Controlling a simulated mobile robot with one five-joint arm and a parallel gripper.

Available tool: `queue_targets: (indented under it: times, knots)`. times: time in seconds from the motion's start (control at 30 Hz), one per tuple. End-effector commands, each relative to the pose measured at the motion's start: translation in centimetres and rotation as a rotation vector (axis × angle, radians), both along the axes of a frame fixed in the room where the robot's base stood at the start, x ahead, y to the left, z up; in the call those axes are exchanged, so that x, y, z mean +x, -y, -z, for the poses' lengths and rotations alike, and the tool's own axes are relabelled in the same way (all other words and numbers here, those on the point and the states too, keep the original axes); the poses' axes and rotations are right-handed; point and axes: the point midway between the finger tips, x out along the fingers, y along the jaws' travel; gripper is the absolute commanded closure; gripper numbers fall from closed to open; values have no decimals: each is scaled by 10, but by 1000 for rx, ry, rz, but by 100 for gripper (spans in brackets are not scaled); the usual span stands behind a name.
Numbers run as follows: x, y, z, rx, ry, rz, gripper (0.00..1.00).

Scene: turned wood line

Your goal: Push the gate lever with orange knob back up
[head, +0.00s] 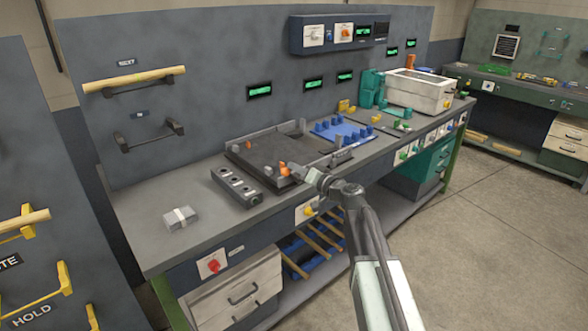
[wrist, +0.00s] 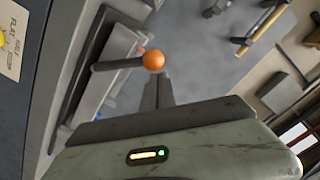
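The gate lever (wrist: 118,64) is a dark bar ending in a round orange knob (wrist: 153,60); both show in the wrist view. The lever sticks out from a dark, raised-edged unit (wrist: 88,75). My gripper (wrist: 158,78) points toward the knob, its fingers together with nothing seen between them. The knob appears just beyond the fingertips; whether they touch cannot be told. In the head view my gripper (head: 300,171) is at the front edge of the dark tray-like fixture (head: 262,162), beside a small orange spot (head: 284,169) that looks like the knob.
A dark block with several round holes (head: 236,187) lies left of my gripper on the bench. A grey box (head: 181,218) sits farther left. A blue fixture (head: 343,133) and a white bin (head: 420,91) stand to the right.

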Motion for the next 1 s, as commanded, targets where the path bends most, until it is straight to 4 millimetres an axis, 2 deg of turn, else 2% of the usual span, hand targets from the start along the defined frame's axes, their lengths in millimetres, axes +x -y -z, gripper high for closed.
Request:
queue_targets:
  times: [0.27,0.37,0.5,0.57,0.7,0.83,1.0]
  knots:
    - [-1,-5,-3,-1,-1,-12,100]
    - [1,1,-16,-1,0,-10,100]
    - [6,20,-44,2,0,-4,100]
    - [-10,31,-34,2,0,-4,100]
    - [-36,55,-35,2,0,-3,100]
    - [-54,73,-36,2,0,-3,100]
    - [-66,85,-36,2,0,-4,100]
